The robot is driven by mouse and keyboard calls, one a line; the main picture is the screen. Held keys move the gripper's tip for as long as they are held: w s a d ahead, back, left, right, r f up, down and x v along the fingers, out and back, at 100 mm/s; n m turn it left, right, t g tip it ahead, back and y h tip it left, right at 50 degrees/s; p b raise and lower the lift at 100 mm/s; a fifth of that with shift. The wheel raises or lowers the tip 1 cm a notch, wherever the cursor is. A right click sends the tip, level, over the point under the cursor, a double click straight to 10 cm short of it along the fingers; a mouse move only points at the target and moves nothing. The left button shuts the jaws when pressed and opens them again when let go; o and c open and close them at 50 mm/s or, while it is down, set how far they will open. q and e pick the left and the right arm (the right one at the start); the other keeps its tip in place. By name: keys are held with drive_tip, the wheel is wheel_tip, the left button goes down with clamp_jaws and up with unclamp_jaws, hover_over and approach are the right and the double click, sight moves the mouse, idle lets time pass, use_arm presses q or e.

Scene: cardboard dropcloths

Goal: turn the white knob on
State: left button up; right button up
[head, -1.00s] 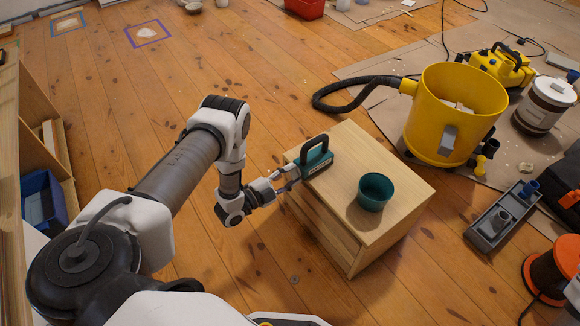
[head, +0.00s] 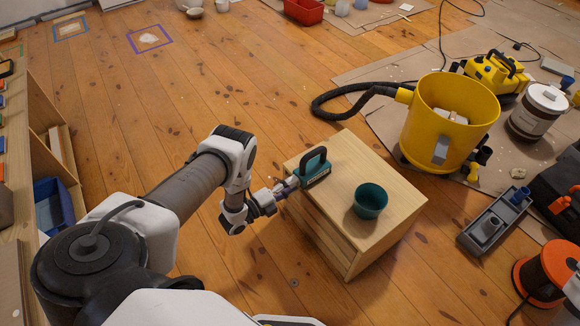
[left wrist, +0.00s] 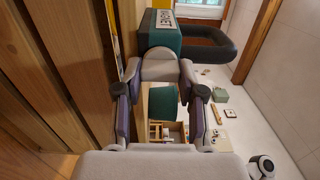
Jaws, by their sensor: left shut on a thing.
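A teal box with a black handle (head: 315,168) stands on the near-left edge of a small wooden cabinet (head: 345,155). In the left wrist view the box (left wrist: 162,30) carries a white label, and the pale rounded knob (left wrist: 160,66) is on its near face. My left gripper (head: 290,185) reaches the box from the left. Its two fingers are shut on the white knob, one on each side, as the left wrist view (left wrist: 160,85) shows. The knob is too small to make out in the head view. My right gripper is not in view.
A teal cup (head: 370,201) stands on the cabinet top, right of the box. A yellow bucket-like vacuum (head: 440,130) with a black hose stands behind the cabinet. A grey tray (head: 490,225) and an orange reel (head: 545,268) lie at right. Floor at left is open.

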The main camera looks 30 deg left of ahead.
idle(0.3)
use_arm(q)
drive_tip(key=o, duration=1.2)
drive_tip(key=shift+c, duration=0.2)
drive_tip(key=v, duration=1.2)
